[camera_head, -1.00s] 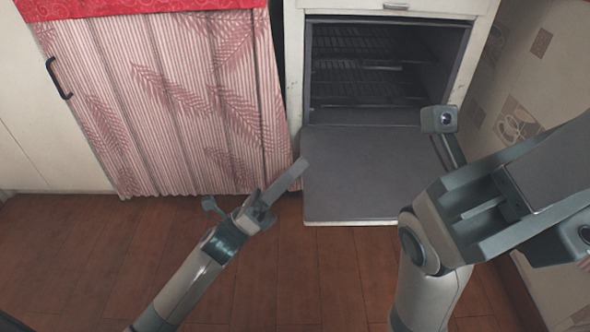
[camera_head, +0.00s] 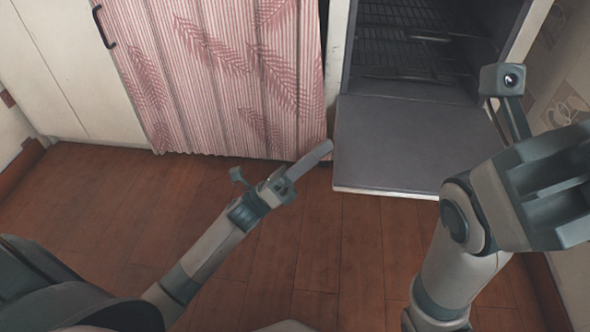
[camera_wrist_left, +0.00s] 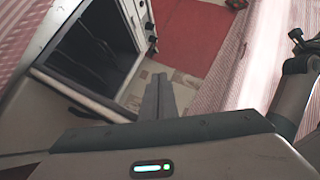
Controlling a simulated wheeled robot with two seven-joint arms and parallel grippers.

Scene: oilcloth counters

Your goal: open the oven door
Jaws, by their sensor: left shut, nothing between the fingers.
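The oven door (camera_head: 410,150) is folded down and lies about level in front of the oven (camera_head: 410,45). The dark oven inside with its wire racks shows behind it. The oven also shows in the left wrist view (camera_wrist_left: 95,50). My left gripper (camera_head: 325,148) is shut and empty, just left of the door's left edge and apart from it or nearly so; its fingers show in the left wrist view (camera_wrist_left: 157,95). My right arm stands at the right, in front of part of the door's right side; its fingertips cannot be made out.
A pink striped curtain (camera_head: 220,70) with leaf prints hangs left of the oven. A white cabinet door with a black handle (camera_head: 104,28) is farther left. A patterned wall (camera_head: 565,95) is close on the right. The wooden floor (camera_head: 330,260) in front is clear.

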